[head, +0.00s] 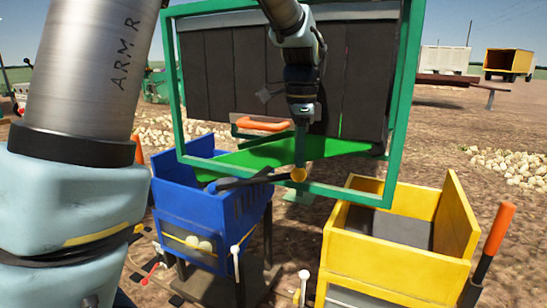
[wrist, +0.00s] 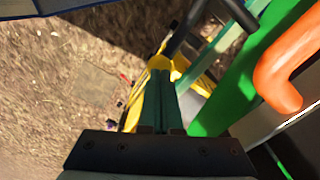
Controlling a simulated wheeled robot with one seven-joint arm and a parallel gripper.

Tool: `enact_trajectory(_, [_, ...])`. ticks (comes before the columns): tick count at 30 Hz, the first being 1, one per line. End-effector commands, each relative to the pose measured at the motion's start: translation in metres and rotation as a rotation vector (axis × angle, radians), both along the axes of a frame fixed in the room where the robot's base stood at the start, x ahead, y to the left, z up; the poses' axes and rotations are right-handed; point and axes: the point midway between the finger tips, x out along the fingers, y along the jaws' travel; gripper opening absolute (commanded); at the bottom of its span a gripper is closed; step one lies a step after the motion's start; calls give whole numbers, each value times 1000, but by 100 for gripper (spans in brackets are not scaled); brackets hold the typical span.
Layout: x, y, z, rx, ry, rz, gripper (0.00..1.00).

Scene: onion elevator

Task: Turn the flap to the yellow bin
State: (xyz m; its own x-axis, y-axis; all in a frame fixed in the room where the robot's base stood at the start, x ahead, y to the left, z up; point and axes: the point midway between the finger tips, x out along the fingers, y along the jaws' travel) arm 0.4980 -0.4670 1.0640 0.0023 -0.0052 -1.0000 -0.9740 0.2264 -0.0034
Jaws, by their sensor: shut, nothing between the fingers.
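The green flap (head: 325,147) lies under the dark strips inside the green frame; it also shows in the wrist view (wrist: 232,95). The blue bin (head: 205,213) stands left, the yellow bin (head: 395,250) right.
An orange handle (head: 263,124) sits on the machine just left of my gripper. The green frame (head: 397,100) surrounds the working area. An orange-gripped lever (head: 497,232) stands right of the yellow bin. Pale rocks (head: 508,165) lie on the ground behind.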

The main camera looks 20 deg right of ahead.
Motion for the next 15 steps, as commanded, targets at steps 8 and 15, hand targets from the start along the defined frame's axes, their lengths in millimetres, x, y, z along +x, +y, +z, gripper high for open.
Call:
enact_trajectory(8, [1, 4, -22, 10, 4, 5, 0])
enact_trajectory(15, [1, 3, -35, 9, 2, 4, 0])
